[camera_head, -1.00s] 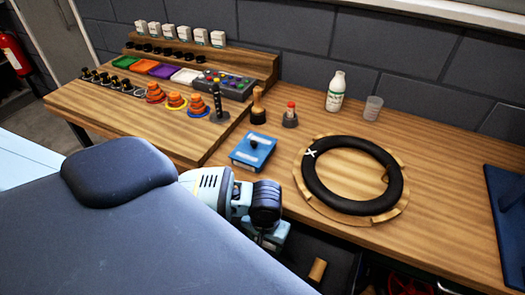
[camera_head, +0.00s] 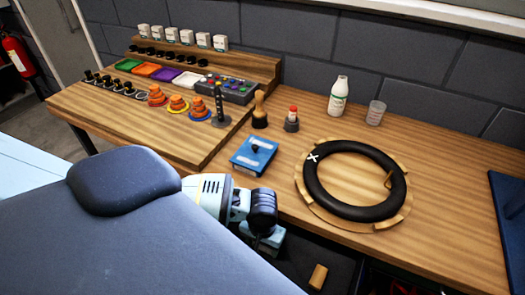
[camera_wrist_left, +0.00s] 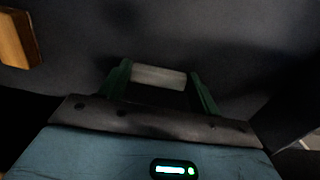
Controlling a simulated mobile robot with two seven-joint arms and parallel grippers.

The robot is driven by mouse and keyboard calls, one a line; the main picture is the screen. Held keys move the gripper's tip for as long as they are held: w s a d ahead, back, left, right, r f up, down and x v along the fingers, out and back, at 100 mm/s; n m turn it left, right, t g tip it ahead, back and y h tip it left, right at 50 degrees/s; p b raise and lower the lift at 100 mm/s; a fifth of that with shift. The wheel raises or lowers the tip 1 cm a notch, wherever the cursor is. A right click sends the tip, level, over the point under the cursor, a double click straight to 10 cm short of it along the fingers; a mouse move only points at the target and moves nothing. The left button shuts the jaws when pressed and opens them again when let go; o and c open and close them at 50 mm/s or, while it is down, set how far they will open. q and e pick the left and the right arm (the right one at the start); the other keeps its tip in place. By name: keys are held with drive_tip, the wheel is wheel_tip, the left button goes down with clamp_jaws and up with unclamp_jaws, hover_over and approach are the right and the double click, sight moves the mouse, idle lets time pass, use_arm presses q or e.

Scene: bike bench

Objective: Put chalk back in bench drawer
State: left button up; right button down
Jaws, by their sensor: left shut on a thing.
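The chalk (camera_wrist_left: 158,77) is a pale, short stick in the left wrist view. It lies crosswise between the two green fingers of my left gripper (camera_wrist_left: 160,84), which is shut on it. Behind it is the dark interior of the open bench drawer (camera_head: 338,262). In the head view my left gripper (camera_head: 268,240) points down at the bench's front edge, over the drawer's left part; its fingertips and the chalk are hidden there. I cannot tell whether the chalk touches the drawer floor. My right gripper is not in view.
A wooden block (camera_head: 318,277) lies in the drawer, right of my gripper; it also shows in the left wrist view (camera_wrist_left: 18,40). On the bench above are a blue box (camera_head: 254,156) and a black tyre (camera_head: 310,190) on a wooden ring.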

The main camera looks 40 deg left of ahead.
use_arm(q)
drive_tip(key=shift+f, duration=0.15)
drive_tip(key=o, duration=0.9)
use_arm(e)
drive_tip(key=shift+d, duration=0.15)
use_arm(q)
drive_tip(key=shift+o, duration=0.2)
wheel_tip(320, 180, up, 12)
drive_tip(key=p, duration=0.2)
drive_tip(key=shift+r, duration=0.2)
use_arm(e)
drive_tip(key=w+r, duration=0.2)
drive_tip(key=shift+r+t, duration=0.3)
